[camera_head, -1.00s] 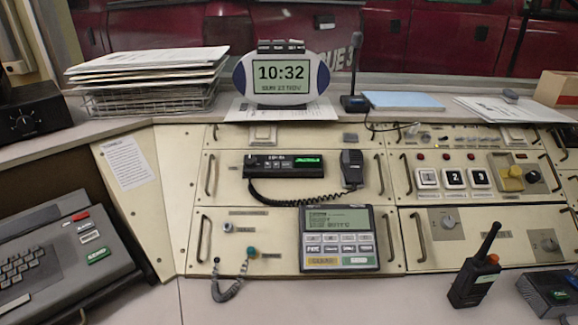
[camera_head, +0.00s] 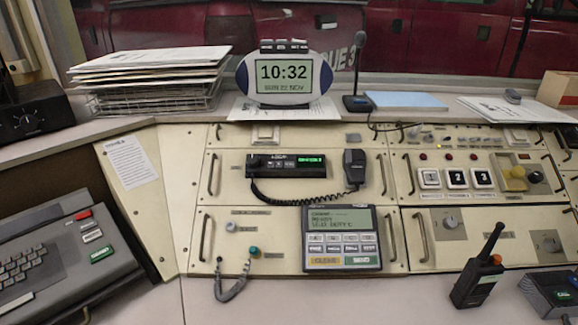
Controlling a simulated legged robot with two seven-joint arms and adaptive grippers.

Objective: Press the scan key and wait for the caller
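Neither of my grippers shows in the head view. A black radio unit (camera_head: 286,164) with a lit green display is mounted on the middle panel. Its corded handset (camera_head: 354,168) hangs at its right, with the coiled cord looping below. Below the radio stands a grey terminal (camera_head: 341,238) with a lit text screen, rows of small light keys, and a yellow key (camera_head: 326,260) and a green key (camera_head: 361,260) at the bottom. The small labels on the radio's keys are too blurred to tell which one is the scan key.
A football-shaped clock (camera_head: 284,76) reading 10:32 stands on the shelf. A paper stack (camera_head: 150,62) is at left, a desk microphone (camera_head: 358,75) to its right. A handheld radio (camera_head: 478,272) stands on the front desk (camera_head: 330,300), mostly bare in the middle. A keyboard unit (camera_head: 60,255) is at left.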

